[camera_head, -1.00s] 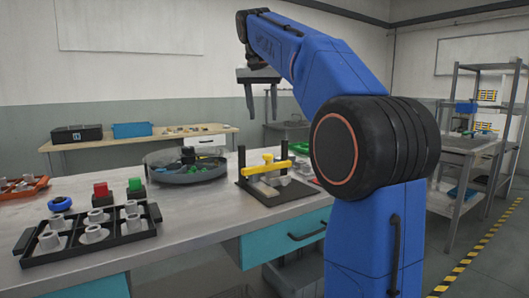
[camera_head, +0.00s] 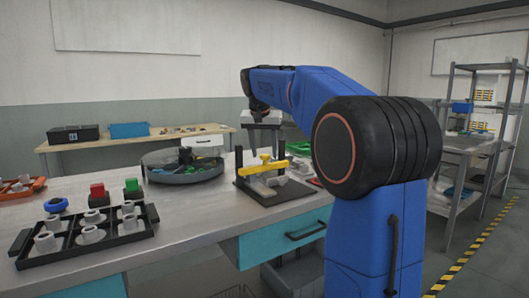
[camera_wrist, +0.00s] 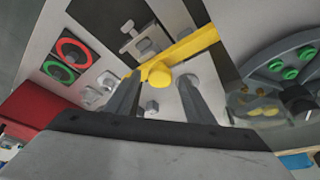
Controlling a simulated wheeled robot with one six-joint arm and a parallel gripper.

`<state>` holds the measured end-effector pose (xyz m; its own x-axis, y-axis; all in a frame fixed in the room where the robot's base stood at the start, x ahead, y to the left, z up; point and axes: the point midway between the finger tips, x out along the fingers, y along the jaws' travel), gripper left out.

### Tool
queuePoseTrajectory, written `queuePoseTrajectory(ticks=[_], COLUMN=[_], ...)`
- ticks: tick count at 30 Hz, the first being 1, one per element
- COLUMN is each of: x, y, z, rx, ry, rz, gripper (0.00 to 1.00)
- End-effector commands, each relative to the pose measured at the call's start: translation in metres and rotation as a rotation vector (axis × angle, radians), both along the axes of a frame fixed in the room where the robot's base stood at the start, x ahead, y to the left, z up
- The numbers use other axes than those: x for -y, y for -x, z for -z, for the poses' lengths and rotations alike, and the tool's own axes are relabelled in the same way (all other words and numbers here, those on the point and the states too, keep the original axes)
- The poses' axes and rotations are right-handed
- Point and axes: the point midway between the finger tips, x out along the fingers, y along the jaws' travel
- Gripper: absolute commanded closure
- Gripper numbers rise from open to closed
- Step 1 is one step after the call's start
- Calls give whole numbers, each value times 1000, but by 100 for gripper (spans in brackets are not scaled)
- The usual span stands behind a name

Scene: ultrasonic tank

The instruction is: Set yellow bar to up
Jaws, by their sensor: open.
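The yellow bar (camera_head: 264,167) lies roughly level across a small fixture with black posts on a dark base plate (camera_head: 277,198). A yellow knob (camera_head: 265,157) sticks up from its middle. In the wrist view the yellow bar (camera_wrist: 200,44) runs diagonally and its round yellow knob (camera_wrist: 158,73) shows between the fingers, near their tips. My gripper (camera_head: 264,152) is open, pointing down, just above and behind the bar in the head view. It also shows in the wrist view (camera_wrist: 155,78), with fingers apart. I cannot tell whether a finger touches the knob.
A round grey tray (camera_head: 182,173) stands left of the fixture. A black rack (camera_head: 120,236) with grey fittings stands front left, near a red button (camera_head: 97,190) and a green button (camera_head: 132,185). Bare tabletop (camera_head: 190,215) lies between rack and fixture.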

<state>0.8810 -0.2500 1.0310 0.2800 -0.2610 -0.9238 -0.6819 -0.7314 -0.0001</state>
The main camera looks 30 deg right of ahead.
Motion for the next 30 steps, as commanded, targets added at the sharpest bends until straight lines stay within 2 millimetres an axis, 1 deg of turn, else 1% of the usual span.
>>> queuePoseTrajectory(ticks=[3, 11, 12, 14, 15, 17, 20, 23, 30], x=[1, 1, 1, 1, 1, 1, 1, 2, 2], y=[-1, -1, -1, -1, -1, -1, -1, -2, -2], z=[4, 5, 5, 5, 5, 5, 4, -4, -46], rx=[-1, 0, 0, 0, 0, 0, 0, 2, 3], ry=[-1, 0, 0, 0, 0, 0, 0, 0, 1], rz=[0, 0, 0, 0, 0, 0, 0, 1, 1], gripper=[51, 51, 61, 75, 85, 99, 100, 100, 100])
